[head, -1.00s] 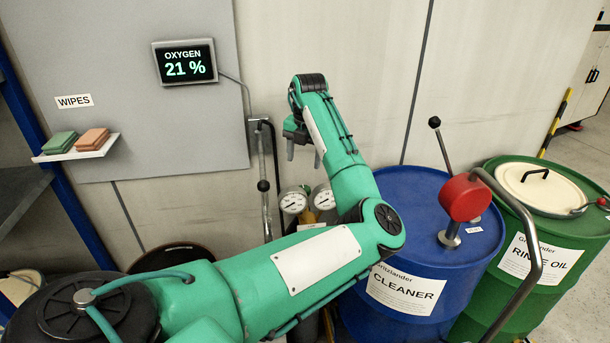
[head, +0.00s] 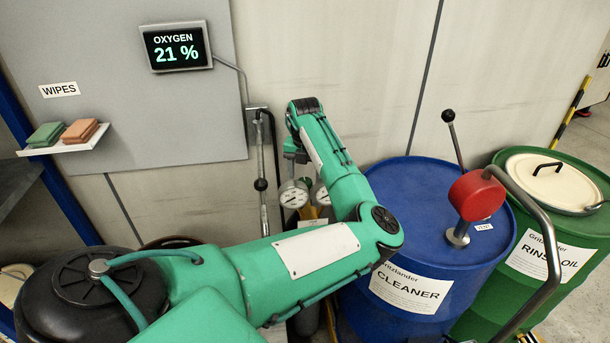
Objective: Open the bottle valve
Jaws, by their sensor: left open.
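My left gripper (head: 299,172) points down just above two round white gauges, the left gauge (head: 293,194) and the right gauge (head: 321,194). Its jaws are open, with nothing seen between them. The right gauge is partly covered by my left arm. A small yellow part (head: 309,213) shows just below the gauges. A grey bottle body (head: 305,321) shows low down behind my left forearm. The bottle valve itself cannot be made out, and most of the bottle is hidden by the arm. My right gripper is not in view.
A blue drum (head: 408,205) with a red-headed pump (head: 476,196) stands to the right, beside a green drum (head: 569,252). A shelf (head: 70,147) with wipes is on the left wall.

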